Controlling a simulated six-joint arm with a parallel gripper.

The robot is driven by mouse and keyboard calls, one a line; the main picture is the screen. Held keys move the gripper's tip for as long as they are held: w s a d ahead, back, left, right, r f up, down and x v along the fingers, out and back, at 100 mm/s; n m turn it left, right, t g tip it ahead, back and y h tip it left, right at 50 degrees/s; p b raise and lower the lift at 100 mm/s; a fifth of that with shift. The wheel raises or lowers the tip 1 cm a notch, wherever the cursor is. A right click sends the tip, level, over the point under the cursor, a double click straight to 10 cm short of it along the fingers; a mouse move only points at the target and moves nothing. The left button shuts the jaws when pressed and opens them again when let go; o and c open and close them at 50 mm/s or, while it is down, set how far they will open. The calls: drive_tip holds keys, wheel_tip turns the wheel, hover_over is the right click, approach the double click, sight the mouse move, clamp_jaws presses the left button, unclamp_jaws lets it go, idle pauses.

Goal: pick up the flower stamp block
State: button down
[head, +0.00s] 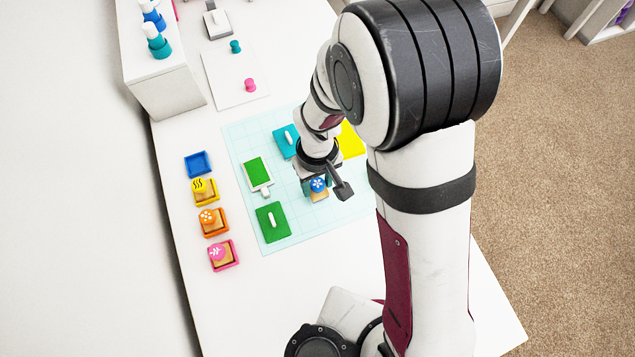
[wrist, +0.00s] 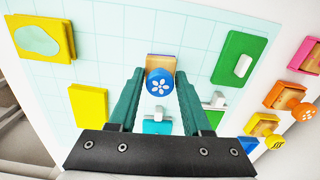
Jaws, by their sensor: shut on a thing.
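The flower stamp block has a round blue knob with a white flower on a wooden block. It shows under my wrist in the head view (head: 319,185) and between the fingers in the wrist view (wrist: 160,82). My gripper (wrist: 160,77) has its teal fingers closed on either side of the blue knob. The wooden base shows just beyond the knob, over the pale gridded mat (head: 290,225). I cannot tell whether the base touches the mat. My wrist hides part of the block in the head view.
An empty blue tray (head: 198,165) lies left of the mat, in a column with yellow (head: 205,191), orange (head: 214,222) and pink (head: 223,255) trays holding stamps. Green (head: 271,222), teal (head: 286,142) and yellow (head: 351,140) pieces lie on the mat near my gripper.

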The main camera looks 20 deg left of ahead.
sight(324, 184)
drive_tip(key=r, duration=0.1)
drive_tip(key=d+r, duration=0.1)
drive_tip(key=r, duration=0.2)
drive_tip(key=shift+w+d+r, duration=0.15)
drive_tip(key=shift+w, duration=0.1)
drive_tip(key=w+d+r, duration=0.1)
drive_tip(key=d+r, duration=0.5)
drive_tip(key=d, duration=0.4)
drive_tip(key=shift+w, duration=0.4)
drive_tip(key=c, duration=0.9)
unclamp_jaws()
clamp_jaws()
drive_tip(key=w+d+f, duration=0.1)
drive_tip(key=w+f, duration=0.1)
drive_tip(key=w, duration=0.5)
drive_tip(key=shift+w+d+f+m, duration=0.3)
drive_tip(key=shift+w+f+m, duration=0.1)
